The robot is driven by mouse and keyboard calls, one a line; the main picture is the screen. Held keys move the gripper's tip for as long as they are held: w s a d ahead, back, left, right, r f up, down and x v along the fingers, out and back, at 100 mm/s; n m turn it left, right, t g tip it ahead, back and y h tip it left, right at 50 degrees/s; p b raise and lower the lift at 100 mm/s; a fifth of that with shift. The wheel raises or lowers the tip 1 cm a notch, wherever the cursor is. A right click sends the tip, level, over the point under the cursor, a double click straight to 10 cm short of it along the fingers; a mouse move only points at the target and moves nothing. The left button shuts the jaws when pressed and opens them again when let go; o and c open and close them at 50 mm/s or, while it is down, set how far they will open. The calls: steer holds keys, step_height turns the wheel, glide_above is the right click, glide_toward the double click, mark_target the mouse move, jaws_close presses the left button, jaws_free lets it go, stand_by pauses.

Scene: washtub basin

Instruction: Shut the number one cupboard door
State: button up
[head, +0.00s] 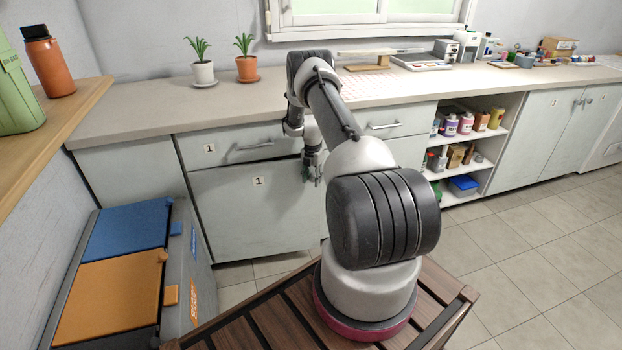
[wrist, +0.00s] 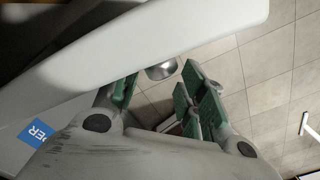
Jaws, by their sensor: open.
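The number one cupboard door (head: 240,215) is a pale grey panel with a "1" label, below a drawer (head: 235,146) also marked "1". It appears to stand ajar, with its panel slanted in the head view. In the wrist view a pale panel edge (wrist: 120,50), likely this door, crosses diagonally with a dark gap behind it. A round metal handle (wrist: 161,70) shows just below that edge. My gripper (wrist: 163,92) is open, its green pads apart on either side of the handle. In the head view my gripper (head: 311,172) is at the door's upper right; contact is unclear.
Bins with blue (head: 125,230) and orange (head: 110,292) lids stand left of the cupboard. Open shelves (head: 470,138) with bottles are to the right. The counter (head: 160,107) runs above, holding two potted plants. The tiled floor (head: 540,245) at right is clear.

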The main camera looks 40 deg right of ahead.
steer(key=shift+o, duration=0.9)
steer(key=shift+s+d, duration=0.2)
steer(key=shift+d, duration=0.25)
steer(key=shift+r, duration=0.15)
step_height(320, 180, up, 12)
steer(key=shift+a, duration=0.2)
steer(key=shift+f, duration=0.2)
